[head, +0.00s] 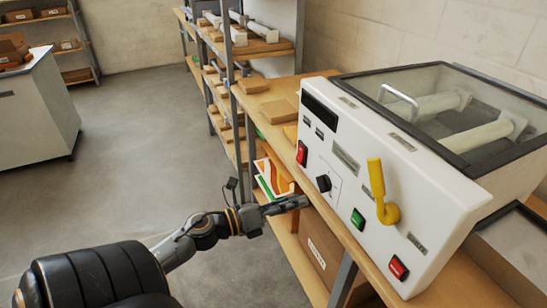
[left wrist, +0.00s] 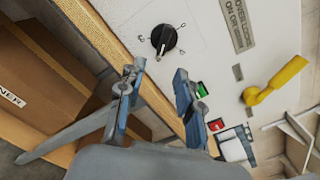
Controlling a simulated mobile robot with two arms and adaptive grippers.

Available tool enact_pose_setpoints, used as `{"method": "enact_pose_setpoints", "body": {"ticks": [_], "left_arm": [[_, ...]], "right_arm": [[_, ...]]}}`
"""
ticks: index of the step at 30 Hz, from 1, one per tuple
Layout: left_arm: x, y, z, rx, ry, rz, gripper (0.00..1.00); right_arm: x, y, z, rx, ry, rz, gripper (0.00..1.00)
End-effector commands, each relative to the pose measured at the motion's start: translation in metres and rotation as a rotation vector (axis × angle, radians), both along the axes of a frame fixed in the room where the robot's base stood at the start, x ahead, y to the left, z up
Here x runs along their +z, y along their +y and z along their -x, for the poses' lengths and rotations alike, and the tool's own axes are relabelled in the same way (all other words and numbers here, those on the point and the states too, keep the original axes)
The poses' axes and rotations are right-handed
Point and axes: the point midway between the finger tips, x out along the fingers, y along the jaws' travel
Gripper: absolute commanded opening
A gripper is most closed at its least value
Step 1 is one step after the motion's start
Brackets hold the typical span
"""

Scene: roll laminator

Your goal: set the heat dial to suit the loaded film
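The laminator (head: 400,190) is a white machine on a wooden bench. Its heat dial (head: 323,183) is a black knob on the sloped front panel; in the left wrist view the dial (left wrist: 164,40) shows with a pale line on it and small marks around it. I cannot read the marks. Two pale rolls (head: 484,135) lie under the clear lid; their film type is not readable. My left gripper (head: 292,203) is just below and left of the dial, apart from it. In the left wrist view its two fingers (left wrist: 157,80) are spread and empty, with the dial beyond them. My right gripper is not in view.
A yellow lever (head: 378,185) stands right of the dial. A red switch (head: 302,153), a green button (head: 357,218) and another red switch (head: 398,267) sit on the panel. A cardboard box (head: 322,250) is on the shelf below. The floor to the left is clear.

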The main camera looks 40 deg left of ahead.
Motion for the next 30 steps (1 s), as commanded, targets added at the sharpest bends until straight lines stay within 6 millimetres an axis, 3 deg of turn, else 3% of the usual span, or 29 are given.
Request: {"method": "enact_pose_setpoints", "body": {"ticks": [3,10,30], "left_arm": [[-0.001,0.010,0.024,0.003,0.004,0.002,0.35],[-0.001,0.021,0.050,0.002,0.002,0.000,0.35],[-0.001,0.023,0.054,0.002,0.002,0.001,0.35]], "right_arm": [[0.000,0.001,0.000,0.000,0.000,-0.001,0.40],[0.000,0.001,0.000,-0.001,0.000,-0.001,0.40],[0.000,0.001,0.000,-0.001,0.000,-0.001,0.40]]}}
